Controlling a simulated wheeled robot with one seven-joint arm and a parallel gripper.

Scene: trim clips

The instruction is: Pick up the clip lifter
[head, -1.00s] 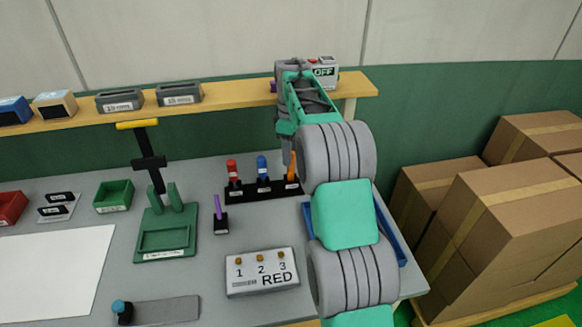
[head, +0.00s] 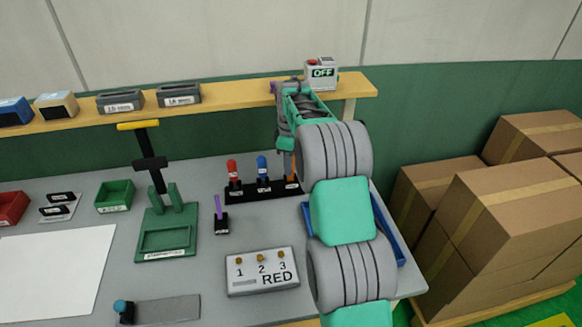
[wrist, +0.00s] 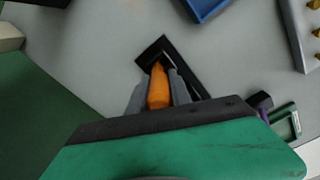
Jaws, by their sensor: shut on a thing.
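An orange-handled tool (head: 294,166) stands at the right end of a black rack (head: 250,193) on the grey bench. A red-handled tool (head: 232,172) and a blue-handled tool (head: 262,167) stand left of it. No readable label says which one is the clip lifter. In the wrist view, the orange handle (wrist: 158,86) is between the two grey fingers of my gripper (wrist: 158,95), which is shut on it. The tool's lower end is hidden, and it appears to be still in the rack. In the head view my arm partly covers the tool and my gripper.
A purple tool (head: 218,206) stands in a small black holder in front of the rack. A shelf (head: 235,87) with an OFF box (head: 322,76) is behind. A blue tray (head: 388,226) lies under my arm.

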